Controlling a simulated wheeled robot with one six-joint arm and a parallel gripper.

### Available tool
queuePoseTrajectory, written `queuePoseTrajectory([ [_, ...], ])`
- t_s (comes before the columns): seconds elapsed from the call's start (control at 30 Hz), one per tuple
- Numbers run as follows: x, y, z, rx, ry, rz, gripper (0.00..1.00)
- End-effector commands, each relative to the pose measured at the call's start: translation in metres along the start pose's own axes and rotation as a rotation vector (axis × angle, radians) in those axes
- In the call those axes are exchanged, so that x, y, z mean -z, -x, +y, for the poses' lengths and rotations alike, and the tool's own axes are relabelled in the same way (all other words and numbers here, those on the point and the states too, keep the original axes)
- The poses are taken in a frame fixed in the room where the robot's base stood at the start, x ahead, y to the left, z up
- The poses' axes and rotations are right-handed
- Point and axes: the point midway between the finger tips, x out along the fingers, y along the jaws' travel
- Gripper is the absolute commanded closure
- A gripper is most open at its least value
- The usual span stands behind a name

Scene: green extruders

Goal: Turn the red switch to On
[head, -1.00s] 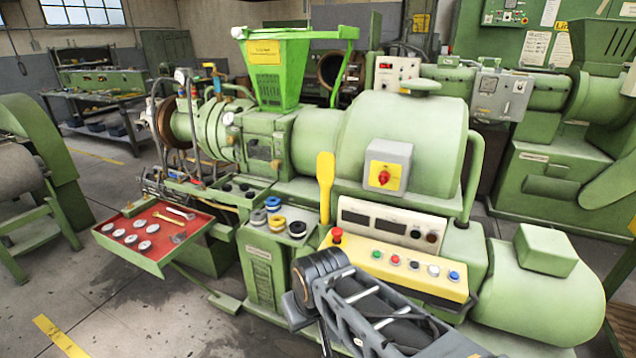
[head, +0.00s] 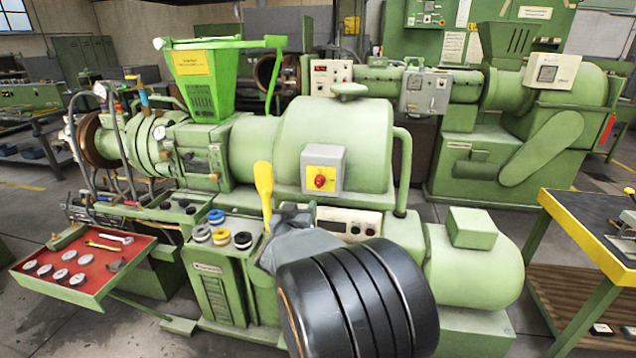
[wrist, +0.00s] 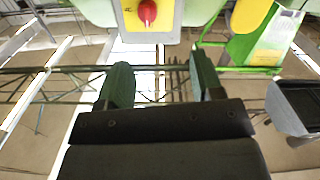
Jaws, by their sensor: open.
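The red switch (head: 320,181) is a small knob on a yellow plate, on a grey box fixed to the front of the green extruder's large rounded housing (head: 345,135). It also shows at the top edge of the wrist view (wrist: 148,13), partly cut off. Its markings are too small to read. My gripper (wrist: 162,75) shows in the wrist view with two dark green fingers spread apart and nothing between them. The switch lies beyond the fingertips, apart from them. In the head view my arm covers the area below the switch, and the fingers cannot be made out clearly.
A yellow paddle-shaped lever (head: 264,190) stands left of the switch. A red tray (head: 95,262) with gauges and tools juts out at the left. A yellow-edged workbench (head: 585,235) stands at the right. My arm covers much of the control panel (head: 348,222).

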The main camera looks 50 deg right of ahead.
Motion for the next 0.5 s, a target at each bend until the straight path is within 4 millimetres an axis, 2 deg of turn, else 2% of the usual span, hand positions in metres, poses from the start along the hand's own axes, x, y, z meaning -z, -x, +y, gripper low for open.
queuePoseTrajectory([
  [0.17,0.001,-0.017,0.014,-0.066,0.014,0.015,0.40],
  [0.5,0.002,-0.080,0.018,-0.064,0.014,0.014,0.40],
])
